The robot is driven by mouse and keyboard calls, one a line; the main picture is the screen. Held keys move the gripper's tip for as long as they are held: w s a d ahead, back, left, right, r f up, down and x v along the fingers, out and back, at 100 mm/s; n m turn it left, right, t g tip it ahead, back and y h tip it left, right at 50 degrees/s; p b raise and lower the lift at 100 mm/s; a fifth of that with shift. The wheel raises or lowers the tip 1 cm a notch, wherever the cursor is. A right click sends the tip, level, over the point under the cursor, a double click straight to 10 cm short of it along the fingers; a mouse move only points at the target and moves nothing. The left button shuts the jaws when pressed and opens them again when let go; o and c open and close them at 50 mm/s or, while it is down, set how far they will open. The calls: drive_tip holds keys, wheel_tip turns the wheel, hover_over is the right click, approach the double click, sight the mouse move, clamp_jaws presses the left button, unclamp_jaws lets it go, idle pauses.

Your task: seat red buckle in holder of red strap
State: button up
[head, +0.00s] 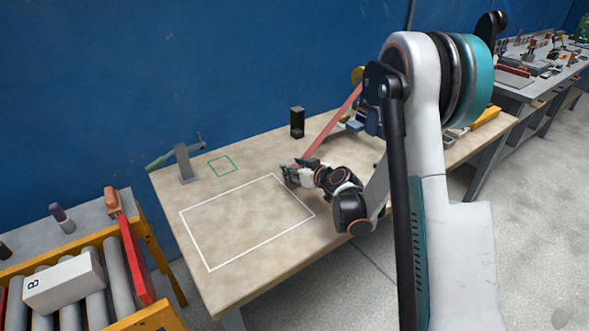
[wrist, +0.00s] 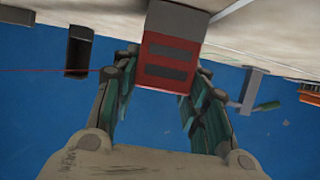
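The red buckle (wrist: 167,60), with dark slots across its face, sits between the fingertips of my gripper (wrist: 168,75) in the wrist view. Both fingers meet its sides. A grey block (wrist: 178,18) adjoins it at the top of that view; I cannot tell whether it is part of the buckle. In the head view my gripper (head: 291,176) is low over the table at the far right corner of the white outline. The red strap (head: 332,125) runs straight from the gripper up to the right; it shows as a thin red line in the wrist view (wrist: 50,71). I cannot identify the holder.
A black upright block (head: 297,122) stands at the back of the table. A grey clamp (head: 185,162) with a green handle stands at the back left, beside a green square outline (head: 222,166). The white outlined area (head: 245,220) is clear. A roller conveyor (head: 70,310) with a white box is at the lower left.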

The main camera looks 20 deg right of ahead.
drive_tip(key=shift+o, duration=1.3)
drive_tip(key=shift+r, duration=0.1)
